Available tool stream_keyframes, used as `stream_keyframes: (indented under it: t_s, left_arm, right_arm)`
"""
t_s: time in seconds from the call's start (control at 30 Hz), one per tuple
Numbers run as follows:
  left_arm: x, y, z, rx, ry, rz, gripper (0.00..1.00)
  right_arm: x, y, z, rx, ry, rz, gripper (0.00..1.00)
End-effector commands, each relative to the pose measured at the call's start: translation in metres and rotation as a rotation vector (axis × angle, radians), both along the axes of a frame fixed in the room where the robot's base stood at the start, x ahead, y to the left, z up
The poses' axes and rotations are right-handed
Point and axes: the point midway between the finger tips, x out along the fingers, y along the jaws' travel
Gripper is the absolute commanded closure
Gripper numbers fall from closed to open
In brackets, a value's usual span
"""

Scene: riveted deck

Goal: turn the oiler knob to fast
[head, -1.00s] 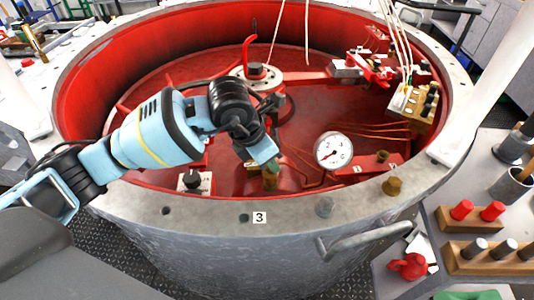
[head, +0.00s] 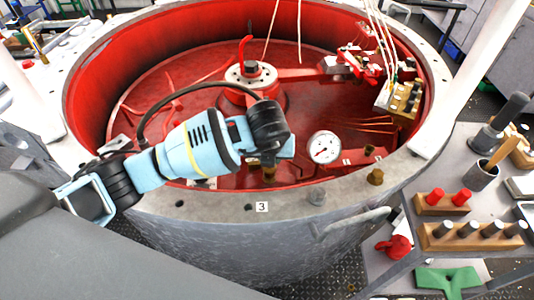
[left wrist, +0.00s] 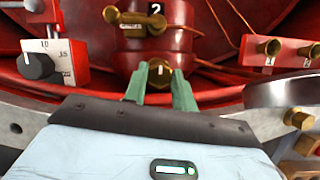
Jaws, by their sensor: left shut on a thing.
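The oiler knob looks to be the small brass knob (left wrist: 159,75) low on the red cylindrical body in the left wrist view. It has a pale pointer mark that stands roughly upright. My left gripper (left wrist: 160,84) has its two green fingers shut on the knob, one on each side. Any fast or slow lettering is too small to read. In the head view, my left gripper (head: 284,146) reaches over the tub's near rim and its fingertips are hidden. Some brass (head: 268,173) shows just below it. My right gripper is in neither view.
A brass lever (left wrist: 138,19) sits above the knob, below a "2" tag. A black dial (left wrist: 38,66) with a number scale is at left. A white gauge (head: 324,147) stands right of my gripper. The tub's grey rim (head: 225,206) runs in front.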

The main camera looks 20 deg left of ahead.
Motion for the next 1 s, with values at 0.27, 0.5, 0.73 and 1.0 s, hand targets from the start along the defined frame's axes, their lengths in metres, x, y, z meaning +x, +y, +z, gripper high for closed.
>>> stream_keyframes:
  t_s: [0.27,0.5,0.73,1.0]
  left_arm:
    - [0.002,-0.002,0.006,-0.001,-0.006,0.251,0.96]
    - [0.002,-0.003,0.005,-0.002,-0.006,0.419,0.96]
    - [0.003,-0.003,0.003,-0.002,-0.005,0.514,0.96]
    - [0.003,-0.003,0.002,-0.001,-0.003,0.555,0.96]
  right_arm:
    - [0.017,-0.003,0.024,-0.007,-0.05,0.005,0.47]
    - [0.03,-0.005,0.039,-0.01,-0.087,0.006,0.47]
    - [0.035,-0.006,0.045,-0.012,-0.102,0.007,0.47]
    - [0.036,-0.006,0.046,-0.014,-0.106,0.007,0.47]
